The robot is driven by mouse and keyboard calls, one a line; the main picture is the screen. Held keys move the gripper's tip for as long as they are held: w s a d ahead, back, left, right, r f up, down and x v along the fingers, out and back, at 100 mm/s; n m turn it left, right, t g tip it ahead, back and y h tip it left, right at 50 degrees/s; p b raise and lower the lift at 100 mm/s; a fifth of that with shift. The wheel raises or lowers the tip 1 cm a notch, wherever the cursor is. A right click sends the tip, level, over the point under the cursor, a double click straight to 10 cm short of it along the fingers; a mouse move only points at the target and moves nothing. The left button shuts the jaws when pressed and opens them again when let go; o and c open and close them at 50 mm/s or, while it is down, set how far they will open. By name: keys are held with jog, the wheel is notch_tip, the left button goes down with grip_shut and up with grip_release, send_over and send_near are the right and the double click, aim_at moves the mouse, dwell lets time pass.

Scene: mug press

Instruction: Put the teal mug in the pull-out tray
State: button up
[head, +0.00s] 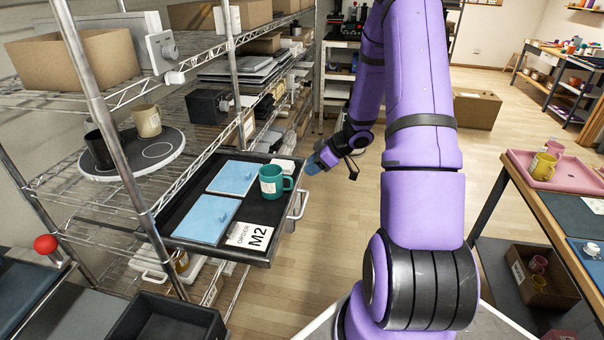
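The teal mug (271,182) stands upright in the pull-out tray (262,212), at its right side, with its handle to the right. The black tray juts out from the wire shelf and has a light handle on its right side. My gripper (318,163) is behind and to the right of the mug, apart from it, near the tray's far right corner. Its fingers are small and partly hidden, so I cannot tell if they are open or shut. The mug is not in its grasp.
Two light-blue packets (206,218) and an "ORDER M2" card (250,235) lie in the tray. A round stand (160,150) with a black and a cream mug is on the shelf at left. A pink tray (540,175) with a yellow mug is at right. Wooden floor (310,255) lies between.

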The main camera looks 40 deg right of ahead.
jog(key=s+a+r+m+t+h, duration=0.1)
jog(key=a+r+m+h, duration=0.3)
jog(key=r, duration=0.9)
jog(key=a+r+t+h, duration=0.1)
jog(key=r+h, duration=0.4)
jog(key=r, duration=0.8)
jog(key=s+a+r+m+g+y, duration=0.1)
jog(key=s+a+r+g, duration=0.1)
jog(key=s+a, duration=0.7)
jog(key=s+a+r+m+g+y, duration=0.1)
jog(key=s+a+r, duration=0.3)
jog(key=s+a, duration=0.5)
jog(key=s+m+y, duration=0.1)
jog(key=s, duration=0.6)
jog(key=shift+s+a+r+m+g+y, duration=0.15)
jog(key=shift+a+r+m+g+y, duration=0.15)
jog(key=shift+a+r+g, duration=0.1)
jog(key=shift+d, duration=0.1)
jog(key=shift+c, duration=0.5)
